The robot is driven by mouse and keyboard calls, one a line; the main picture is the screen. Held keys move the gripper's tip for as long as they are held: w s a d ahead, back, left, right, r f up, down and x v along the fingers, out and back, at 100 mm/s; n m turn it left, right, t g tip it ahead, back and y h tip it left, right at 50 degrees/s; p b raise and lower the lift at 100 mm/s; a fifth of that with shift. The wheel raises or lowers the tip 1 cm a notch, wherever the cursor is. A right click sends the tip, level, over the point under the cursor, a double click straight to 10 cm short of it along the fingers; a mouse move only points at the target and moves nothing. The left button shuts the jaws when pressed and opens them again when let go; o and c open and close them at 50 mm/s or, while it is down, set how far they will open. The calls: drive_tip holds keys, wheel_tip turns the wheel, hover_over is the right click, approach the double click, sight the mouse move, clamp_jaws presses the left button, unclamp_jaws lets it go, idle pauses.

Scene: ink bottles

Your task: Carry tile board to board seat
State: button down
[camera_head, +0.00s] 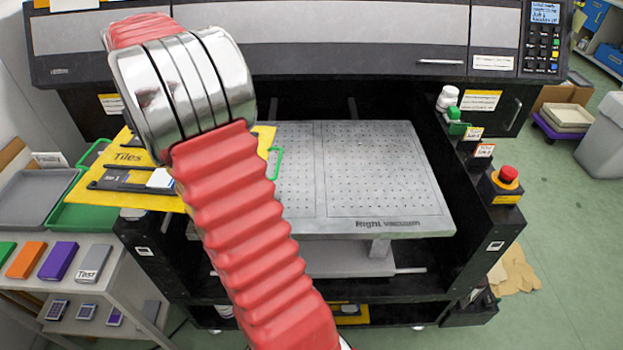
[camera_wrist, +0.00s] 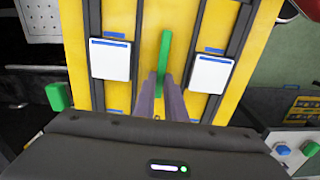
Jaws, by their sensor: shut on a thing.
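The tile board (camera_head: 140,200) is a yellow plate marked "Tiles" with dark rails. In the head view it lies over the left part of the perforated bed and reaches past the bed's left edge; my arm covers its middle. In the wrist view the board (camera_wrist: 178,30) shows two white tiles (camera_wrist: 110,60) (camera_wrist: 210,73) beside the dark rails. My gripper (camera_wrist: 161,85) is shut on the board's upright green grip (camera_wrist: 165,55). Whether the board touches the bed is hard to tell. I cannot make out a marked board seat.
The grey perforated bed (camera_head: 385,165) marked "Right vacuum" is bare on its right half. A side table (camera_head: 122,254) with several coloured blocks and a grey tray (camera_head: 35,196) is at the left.

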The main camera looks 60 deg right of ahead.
drive_tip(key=s+d, duration=0.4)
drive_tip(key=s+d+f, duration=0.1)
drive_tip(key=s+d, duration=0.7)
drive_tip(key=d, duration=0.1)
drive_tip(key=shift+s+f, duration=0.25)
drive_tip(key=s+d+f, duration=0.1)
drive_tip(key=s+d, duration=0.3)
drive_tip(key=s, duration=0.4)
drive_tip(key=s+d+n, duration=0.1)
drive_tip(key=s+d, duration=0.3)
drive_tip(key=s, duration=0.4)
drive_tip(key=shift+s+d+f, duration=0.25)
drive_tip(key=shift+d+f, duration=0.15)
drive_tip(key=shift+f, duration=0.1)
drive_tip(key=shift+f, duration=2.45)
drive_tip(key=shift+f, duration=2.45)
drive_tip(key=shift+f, duration=0.15)
